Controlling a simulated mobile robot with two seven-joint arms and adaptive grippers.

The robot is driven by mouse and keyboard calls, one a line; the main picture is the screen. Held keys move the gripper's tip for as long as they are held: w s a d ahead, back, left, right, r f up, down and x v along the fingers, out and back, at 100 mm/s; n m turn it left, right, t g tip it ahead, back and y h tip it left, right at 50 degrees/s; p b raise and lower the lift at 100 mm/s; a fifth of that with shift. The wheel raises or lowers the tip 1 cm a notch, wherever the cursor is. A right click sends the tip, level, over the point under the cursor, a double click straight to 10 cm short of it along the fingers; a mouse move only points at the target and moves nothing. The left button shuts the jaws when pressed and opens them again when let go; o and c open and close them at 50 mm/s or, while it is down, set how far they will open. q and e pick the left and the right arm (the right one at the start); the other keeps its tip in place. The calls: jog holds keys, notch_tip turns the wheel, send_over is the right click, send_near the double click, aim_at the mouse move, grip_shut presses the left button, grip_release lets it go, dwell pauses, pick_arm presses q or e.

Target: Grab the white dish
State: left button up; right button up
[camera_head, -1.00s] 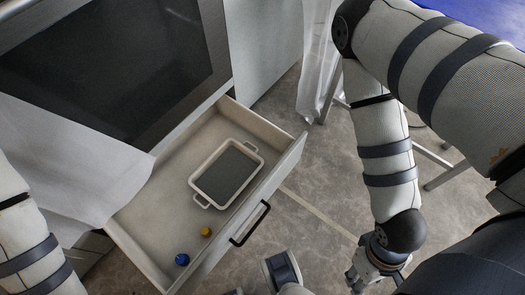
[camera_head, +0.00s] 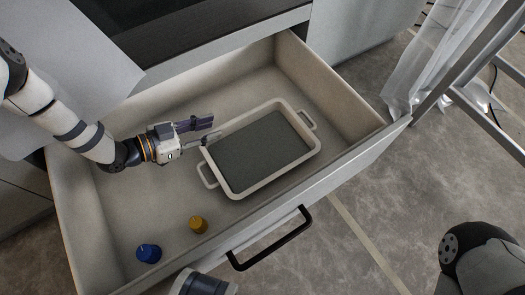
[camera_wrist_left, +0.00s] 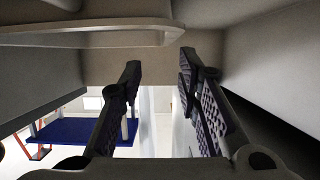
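The white dish (camera_head: 280,177) is rectangular, with a handle at each end and a flat dark grey inside. It sits in the open drawer (camera_head: 350,100). My left gripper (camera_head: 208,132) reaches in from the left, its fingers apart beside the dish's left rim and above its left handle. Contact with the dish cannot be told. In the left wrist view, the gripper (camera_wrist_left: 160,62) is open with nothing between its fingers, and a pale rim, likely the dish's (camera_wrist_left: 90,38), crosses the top. My right gripper is out of view.
A blue knob-like piece (camera_head: 148,253) and a yellow one (camera_head: 197,224) lie in the drawer's front left. The drawer front has a black handle (camera_head: 270,240). A metal frame (camera_head: 480,60) and white curtain (camera_head: 425,75) stand at right. The floor in front is mostly clear.

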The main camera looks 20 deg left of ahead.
aim_at(241, 119)
pick_arm(q)
jog(key=b+x, duration=0.2)
jog(key=x, duration=0.2)
jog(key=b+x, duration=0.2)
jog(key=x, duration=0.2)
jog(key=shift+w+f, duration=0.3)
jog(key=shift+w, duration=0.15)
grip_shut()
jog(key=shift+r, duration=0.1)
